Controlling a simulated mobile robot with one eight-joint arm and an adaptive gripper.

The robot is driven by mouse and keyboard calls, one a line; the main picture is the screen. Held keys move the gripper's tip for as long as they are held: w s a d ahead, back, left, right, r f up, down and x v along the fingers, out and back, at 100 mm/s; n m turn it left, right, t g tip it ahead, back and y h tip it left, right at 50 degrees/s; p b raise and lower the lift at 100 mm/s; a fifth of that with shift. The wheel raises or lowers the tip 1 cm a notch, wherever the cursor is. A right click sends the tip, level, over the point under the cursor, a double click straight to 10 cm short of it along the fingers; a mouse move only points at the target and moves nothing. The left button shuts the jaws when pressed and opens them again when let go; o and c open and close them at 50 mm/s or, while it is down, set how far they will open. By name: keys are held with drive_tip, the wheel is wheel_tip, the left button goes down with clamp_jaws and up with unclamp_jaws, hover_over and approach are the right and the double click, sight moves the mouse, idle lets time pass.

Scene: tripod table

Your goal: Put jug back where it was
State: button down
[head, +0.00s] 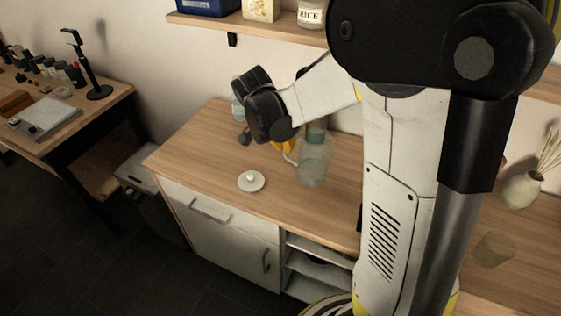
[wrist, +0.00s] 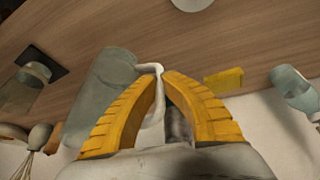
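The jug (head: 314,165) is clear greenish glass and looks upright on the wooden counter (head: 190,151), just left of my arm column in the head view. In the wrist view the jug (wrist: 97,88) lies left of the fingers, with its pale handle (wrist: 158,104) between them. My gripper (wrist: 162,76) has its yellow fingers closed around the handle, tips almost together. In the head view the gripper (head: 287,149) is at the jug's left side, partly hidden by my wrist. Whether the jug's base touches the counter is hard to tell.
A pale blue bottle (wrist: 292,86) and a yellow block (wrist: 224,79) are right of the gripper. A glass (wrist: 28,82) and a whisk (wrist: 33,148) are left. The counter's front left is clear.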

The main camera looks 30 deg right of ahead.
drive_tip(key=shift+w+a+f+b, duration=0.15)
drive_tip(key=shift+f+b, duration=0.2)
drive_tip(key=shift+f, duration=0.4)
drive_tip(key=shift+w+a+f+b, duration=0.1)
drive_tip(key=shift+f+b, duration=0.25)
drive_tip(key=shift+f, duration=0.45)
drive_tip(key=shift+w+a+f+b, duration=0.15)
drive_tip(key=shift+f+b, duration=0.2)
drive_tip(key=shift+f, duration=0.4)
drive_tip(key=shift+f, duration=0.15)
drive_tip(key=c, duration=1.6)
unclamp_jaws()
